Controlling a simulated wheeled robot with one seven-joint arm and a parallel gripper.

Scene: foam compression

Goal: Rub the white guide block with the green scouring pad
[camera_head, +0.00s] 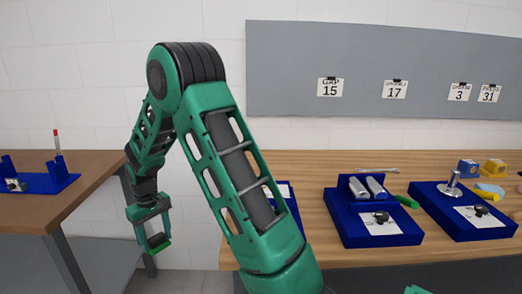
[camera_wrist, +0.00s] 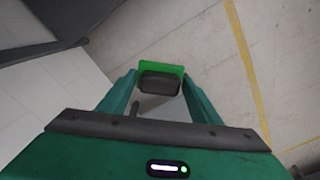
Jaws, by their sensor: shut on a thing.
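My gripper (camera_head: 150,225) hangs low in the gap between the two tables, over the floor. It is shut on the green scouring pad (camera_head: 159,247), which shows bright green at the fingertips. In the wrist view the pad (camera_wrist: 174,69) shows behind a dark grey block-like part (camera_wrist: 160,83), between the two fingers of my gripper (camera_wrist: 160,86). The pad touches no table. I cannot make out the white guide block in either view; my arm hides part of the right table.
The right wooden table (camera_head: 350,170) bears a blue tray (camera_head: 368,233) with metal cylinders and another blue tray (camera_head: 470,229) with a metal post. The left table (camera_head: 30,212) bears a blue fixture (camera_head: 55,181). Floor (camera_wrist: 225,60) lies below my gripper.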

